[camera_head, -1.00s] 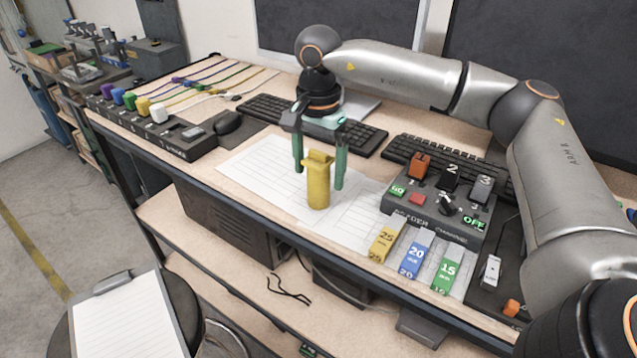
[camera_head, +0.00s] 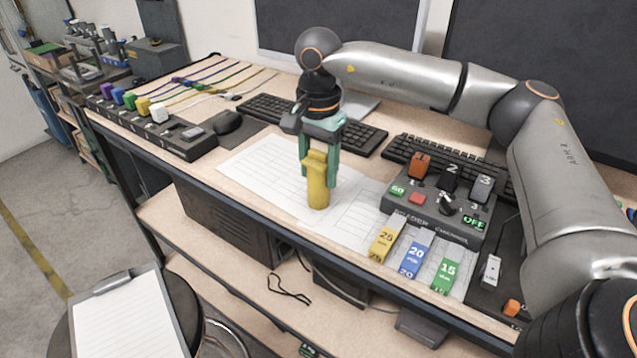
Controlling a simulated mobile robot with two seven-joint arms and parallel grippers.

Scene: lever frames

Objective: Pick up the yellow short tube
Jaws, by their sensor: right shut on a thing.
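The yellow short tube (camera_head: 317,188) stands upright on white paper sheets near the front middle of the workbench. My right gripper (camera_head: 318,172) reaches down over it from behind, with its green fingers closed on the tube's upper part. One finger is at the tube's left side and the other at its right. The tube's foot appears to rest on the paper. My left gripper is not in view.
A control box (camera_head: 436,208) with numbered switches stands right of the tube. Yellow, blue (camera_head: 415,260) and green labelled blocks lie in front of it. Keyboards (camera_head: 262,112) lie behind. The paper (camera_head: 265,165) left of the tube is clear.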

